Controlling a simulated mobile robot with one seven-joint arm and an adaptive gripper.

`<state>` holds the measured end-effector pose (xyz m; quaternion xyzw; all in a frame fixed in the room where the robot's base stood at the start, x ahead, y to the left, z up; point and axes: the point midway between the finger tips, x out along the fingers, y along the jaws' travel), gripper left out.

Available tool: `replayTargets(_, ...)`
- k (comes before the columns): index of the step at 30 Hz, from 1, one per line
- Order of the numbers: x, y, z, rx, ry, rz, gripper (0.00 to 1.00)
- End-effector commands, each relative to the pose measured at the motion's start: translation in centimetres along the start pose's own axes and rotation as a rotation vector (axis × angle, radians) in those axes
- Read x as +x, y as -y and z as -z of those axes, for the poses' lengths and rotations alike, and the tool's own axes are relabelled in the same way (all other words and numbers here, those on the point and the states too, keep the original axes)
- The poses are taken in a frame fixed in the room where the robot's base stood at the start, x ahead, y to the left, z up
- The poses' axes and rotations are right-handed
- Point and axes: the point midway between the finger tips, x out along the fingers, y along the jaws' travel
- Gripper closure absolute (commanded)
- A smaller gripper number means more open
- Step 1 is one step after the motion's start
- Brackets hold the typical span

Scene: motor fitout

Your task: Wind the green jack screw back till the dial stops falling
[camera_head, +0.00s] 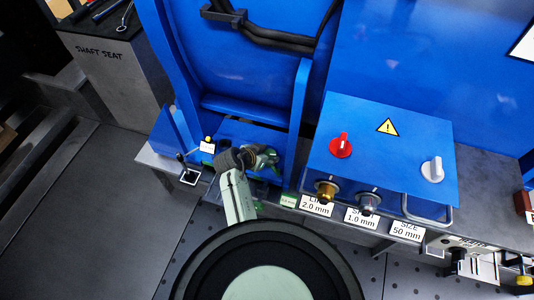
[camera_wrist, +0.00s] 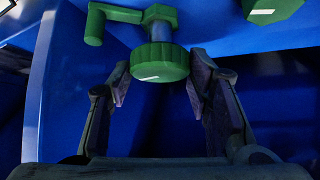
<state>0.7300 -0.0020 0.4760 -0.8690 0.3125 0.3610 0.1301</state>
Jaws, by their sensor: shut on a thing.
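The green jack screw (camera_wrist: 160,62) shows in the wrist view as a round knurled knob, with a hub above it and a crank arm ending in a handle (camera_wrist: 94,26) at the left. My gripper (camera_wrist: 160,80) has one finger on each side of the knurled knob and is shut on it. In the head view my gripper (camera_head: 245,157) reaches into the blue frame's lower bay, and a bit of green (camera_head: 267,158) shows beside it; the rest of the screw is hidden there. I cannot make out a dial face or its reading in either view.
A blue control box (camera_head: 385,150) with a red knob (camera_head: 341,145) and a white knob (camera_head: 433,169) stands to the right. A blue upright (camera_head: 299,120) is close beside my gripper. Another green part (camera_wrist: 272,9) is at the wrist view's upper right.

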Motion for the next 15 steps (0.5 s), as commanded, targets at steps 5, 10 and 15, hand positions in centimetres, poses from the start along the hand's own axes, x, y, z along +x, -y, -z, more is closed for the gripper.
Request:
replayTargets(5,-0.13,-0.16,-0.04,-0.081,0.002,0.082,0.82)
replayTargets(10,-0.07,-0.13,-0.03,-0.101,-0.002,0.101,0.82)
replayTargets(15,-0.07,-0.12,-0.02,-0.100,-0.002,0.099,0.82)
